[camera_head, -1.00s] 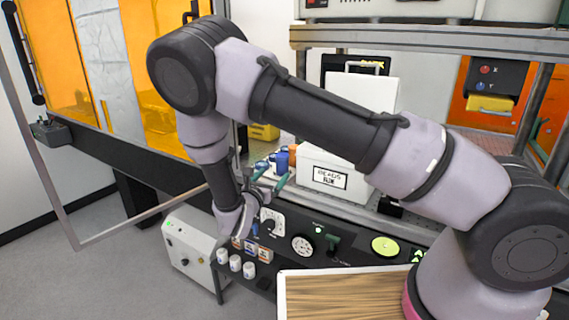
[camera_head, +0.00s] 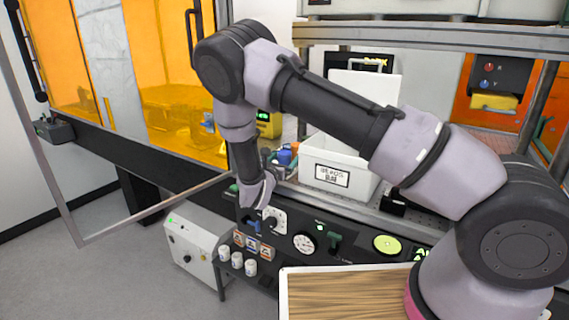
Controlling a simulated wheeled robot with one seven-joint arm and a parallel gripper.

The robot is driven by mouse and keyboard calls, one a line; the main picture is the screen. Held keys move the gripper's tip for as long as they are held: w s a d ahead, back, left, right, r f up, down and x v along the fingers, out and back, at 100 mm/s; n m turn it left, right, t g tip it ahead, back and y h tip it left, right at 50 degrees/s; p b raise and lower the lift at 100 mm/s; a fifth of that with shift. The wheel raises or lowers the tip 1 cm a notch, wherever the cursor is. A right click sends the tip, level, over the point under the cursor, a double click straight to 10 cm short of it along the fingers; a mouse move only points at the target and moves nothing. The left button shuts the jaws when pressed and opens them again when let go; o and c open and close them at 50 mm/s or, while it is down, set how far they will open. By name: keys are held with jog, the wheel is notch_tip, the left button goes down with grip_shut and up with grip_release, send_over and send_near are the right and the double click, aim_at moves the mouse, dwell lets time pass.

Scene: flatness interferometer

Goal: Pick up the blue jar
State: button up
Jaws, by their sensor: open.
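The blue jar (camera_head: 284,157) stands on the bench ledge, left of the white box, in the head view. It is small and partly hidden by my gripper.
A white box (camera_head: 338,160) with a raised lid stands just right of the jar. A yellow device (camera_head: 268,124) is behind it. Small white jars (camera_head: 237,260) sit low at the left.

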grip_shut()
jog(key=shift+r, duration=0.1)
